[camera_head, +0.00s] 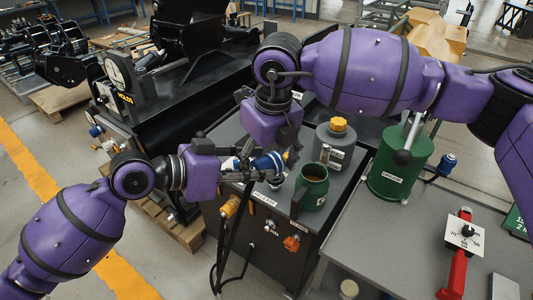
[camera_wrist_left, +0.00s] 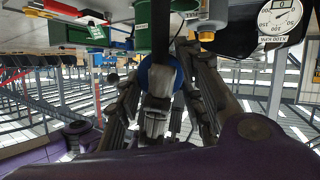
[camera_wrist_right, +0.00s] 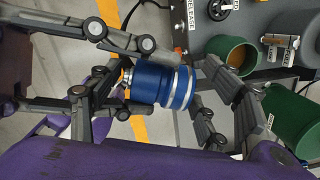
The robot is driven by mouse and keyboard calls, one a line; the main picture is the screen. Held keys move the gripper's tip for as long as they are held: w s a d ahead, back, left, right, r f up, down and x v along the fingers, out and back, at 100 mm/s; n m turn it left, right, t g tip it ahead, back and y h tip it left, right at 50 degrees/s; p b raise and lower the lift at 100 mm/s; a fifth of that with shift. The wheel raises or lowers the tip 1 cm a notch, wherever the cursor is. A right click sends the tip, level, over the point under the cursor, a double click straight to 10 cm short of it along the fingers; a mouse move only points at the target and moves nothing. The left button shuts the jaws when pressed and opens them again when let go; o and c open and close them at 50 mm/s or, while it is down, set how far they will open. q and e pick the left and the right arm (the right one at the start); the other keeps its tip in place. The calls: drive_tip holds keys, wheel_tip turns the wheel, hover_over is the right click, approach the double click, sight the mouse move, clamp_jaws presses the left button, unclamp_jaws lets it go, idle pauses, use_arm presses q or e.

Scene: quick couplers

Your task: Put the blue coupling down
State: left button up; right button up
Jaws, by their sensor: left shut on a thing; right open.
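The blue coupling (camera_head: 268,162) is a short blue cylinder with silvery bands, held in the air above the grey cabinet's front edge. My left gripper (camera_head: 243,165) is shut on it. My right gripper (camera_head: 286,150) is open close over the coupling. In the right wrist view the coupling (camera_wrist_right: 162,84) lies between the spread right fingers (camera_wrist_right: 158,108); whether they touch it is unclear.
A green open-topped pot (camera_head: 313,188) and a grey canister with a yellow cap (camera_head: 335,148) stand on the cabinet just right. Black hoses (camera_head: 229,235) hang in front. A green drum (camera_head: 397,168) and grey table (camera_head: 400,250) are farther right.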

drive_tip(key=c, duration=1.3)
use_arm(q)
drive_tip(key=o, duration=1.4)
drive_tip(key=shift+c, duration=0.2)
use_arm(e)
drive_tip(key=shift+c, duration=0.2)
